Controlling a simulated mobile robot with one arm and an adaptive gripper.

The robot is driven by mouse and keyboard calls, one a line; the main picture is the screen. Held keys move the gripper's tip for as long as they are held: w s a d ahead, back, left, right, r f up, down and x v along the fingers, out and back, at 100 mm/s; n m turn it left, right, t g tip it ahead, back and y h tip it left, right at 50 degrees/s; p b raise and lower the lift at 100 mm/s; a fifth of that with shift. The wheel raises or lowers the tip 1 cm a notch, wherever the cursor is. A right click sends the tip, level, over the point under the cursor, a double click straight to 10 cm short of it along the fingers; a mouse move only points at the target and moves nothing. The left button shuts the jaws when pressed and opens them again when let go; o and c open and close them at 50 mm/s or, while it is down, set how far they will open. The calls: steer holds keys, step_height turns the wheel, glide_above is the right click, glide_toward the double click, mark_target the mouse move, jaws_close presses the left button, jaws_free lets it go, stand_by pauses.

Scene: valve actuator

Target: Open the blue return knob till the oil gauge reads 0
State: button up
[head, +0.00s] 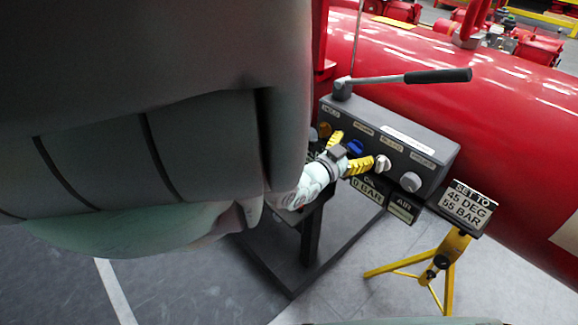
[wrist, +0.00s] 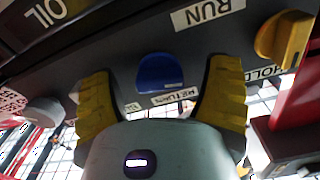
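The blue return knob (head: 355,147) is on the front of the dark control box (head: 420,150). In the wrist view the blue knob (wrist: 160,72) sits between my gripper's two yellow fingers, with a clear gap on each side. My gripper (head: 349,153) is open, and its fingers are spread either side of the knob, not closed on it. A label by the knob is seen upside down in the wrist view. The gauge plate (head: 367,191) below the box reads 0 BAR; its upper line is partly hidden by my gripper.
An orange-yellow knob (wrist: 283,38) and a white knob (head: 383,163) flank the blue one. A grey knob (head: 410,182) is farther right. A black-handled lever (head: 437,76) tops the box. A sign (head: 462,204) reads SET TO 45 DEG, 55 BAR. A yellow stand (head: 445,262) is below.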

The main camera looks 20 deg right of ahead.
steer(key=c, duration=1.2)
steer(key=shift+a+f+n+b, duration=0.1)
steer(key=shift+f+n+b, duration=0.05)
steer(key=shift+n+b, duration=0.2)
steer(key=shift+n, duration=0.35)
steer(key=shift+w, duration=0.1)
steer(key=o, duration=1.2)
